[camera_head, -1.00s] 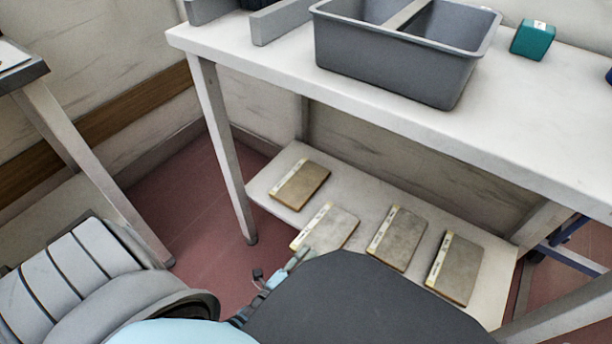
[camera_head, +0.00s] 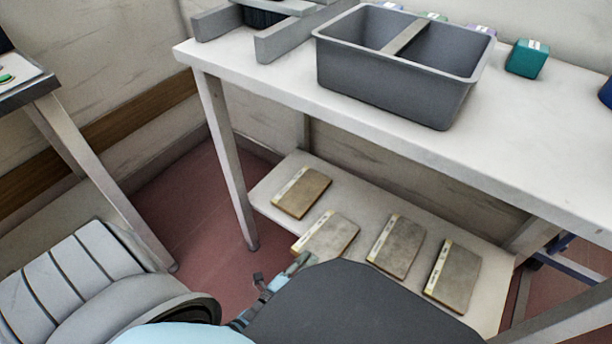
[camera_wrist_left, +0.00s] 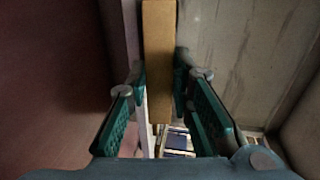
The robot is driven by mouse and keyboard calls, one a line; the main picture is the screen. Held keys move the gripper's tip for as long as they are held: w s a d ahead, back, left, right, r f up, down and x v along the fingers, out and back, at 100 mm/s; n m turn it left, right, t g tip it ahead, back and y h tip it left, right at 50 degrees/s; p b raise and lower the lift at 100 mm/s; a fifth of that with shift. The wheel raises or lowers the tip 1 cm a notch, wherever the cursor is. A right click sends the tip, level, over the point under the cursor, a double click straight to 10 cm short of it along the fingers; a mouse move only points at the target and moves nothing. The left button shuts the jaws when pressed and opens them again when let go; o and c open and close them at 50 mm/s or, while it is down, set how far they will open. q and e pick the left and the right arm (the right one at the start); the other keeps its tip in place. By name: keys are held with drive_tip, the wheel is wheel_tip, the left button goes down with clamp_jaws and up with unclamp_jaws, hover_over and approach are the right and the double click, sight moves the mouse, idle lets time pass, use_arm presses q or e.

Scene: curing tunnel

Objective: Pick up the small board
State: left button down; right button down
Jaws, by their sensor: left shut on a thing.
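Several flat brownish boards with pale label strips lie on the low shelf (camera_head: 265,192). The board nearest my left gripper (camera_head: 332,232) lies at the shelf's front left edge. My left gripper (camera_head: 303,261) reaches its near edge, partly hidden by a dark link of my arm. In the left wrist view a tan board (camera_wrist_left: 158,50) stands edge-on between the two green-padded fingers, which are shut on it. The head view does not show clearly whether that board is lifted off the shelf. My right gripper is not in view.
The white tabletop (camera_head: 560,130) overhangs the shelf and carries a grey divided bin (camera_head: 395,95) and a teal box (camera_head: 527,59). A table leg (camera_head: 228,165) stands left of the shelf. Another board (camera_head: 302,191) lies behind; two more (camera_head: 396,247) (camera_head: 453,277) lie to the right.

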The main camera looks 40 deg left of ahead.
use_arm(q)
drive_tip(key=s+r+p, duration=0.2)
drive_tip(key=s, duration=0.5)
drive_tip(key=s+r+p, duration=0.2)
drive_tip(key=s+p, duration=0.1)
drive_tip(key=s, duration=0.4)
drive_tip(key=shift+r, duration=0.4)
